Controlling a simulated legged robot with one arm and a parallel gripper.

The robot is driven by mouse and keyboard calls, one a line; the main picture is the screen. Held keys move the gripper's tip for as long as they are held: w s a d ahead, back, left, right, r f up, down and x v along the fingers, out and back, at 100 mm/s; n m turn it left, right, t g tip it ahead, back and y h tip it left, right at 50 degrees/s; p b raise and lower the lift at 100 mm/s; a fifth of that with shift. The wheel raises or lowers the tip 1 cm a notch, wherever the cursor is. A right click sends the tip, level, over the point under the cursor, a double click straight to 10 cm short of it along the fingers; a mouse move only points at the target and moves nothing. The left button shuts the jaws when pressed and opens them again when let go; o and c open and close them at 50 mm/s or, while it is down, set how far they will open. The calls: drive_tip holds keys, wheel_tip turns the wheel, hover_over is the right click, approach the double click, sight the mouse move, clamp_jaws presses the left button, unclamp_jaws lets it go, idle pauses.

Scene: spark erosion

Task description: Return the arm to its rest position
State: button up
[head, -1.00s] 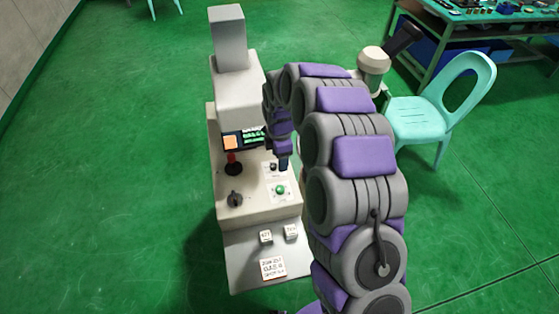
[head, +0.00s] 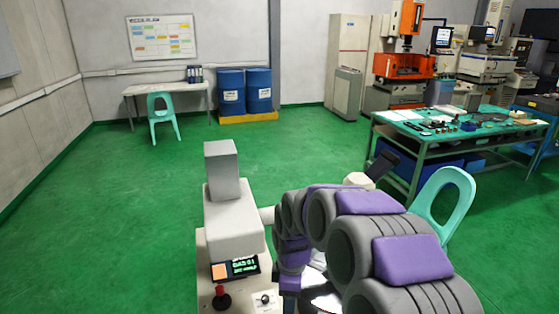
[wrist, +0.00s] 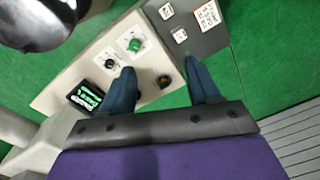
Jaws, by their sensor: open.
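My arm, grey with purple pads, reaches from the lower right of the head view to the right side of a beige machine (head: 235,220). My gripper (head: 290,284) is low there, partly cut off by the lower edge. In the wrist view my gripper (wrist: 160,66) shows two blue-grey fingers, spread apart with nothing between them. Beyond them is the machine's panel, with a green button (wrist: 134,45), a dark knob (wrist: 164,81) and a lit display (wrist: 85,97). The fingers appear in front of the panel; I cannot tell whether they touch it.
A turquoise chair (head: 447,200) and a green worktable (head: 430,150) are at the right. Blue drums (head: 231,95) and another chair (head: 162,115) are at the back. The green floor at the left is clear.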

drive_tip(key=s+d+r+m, duration=0.2)
drive_tip(key=s+m, duration=0.3)
drive_tip(key=s, duration=0.5)
drive_tip(key=s+d+r+m, duration=0.3)
drive_tip(key=s+d+m, duration=0.2)
drive_tip(key=s, duration=0.6)
drive_tip(key=s+d+r+m+g, duration=0.1)
drive_tip(key=s+d+r+m, duration=0.2)
drive_tip(key=s+m, duration=0.3)
drive_tip(key=s+d, duration=0.1)
drive_tip(key=s, duration=0.3)
drive_tip(key=shift+s+d+r+m, duration=0.15)
drive_tip(key=shift+s+d+m, duration=0.15)
drive_tip(key=shift+s, duration=0.1)
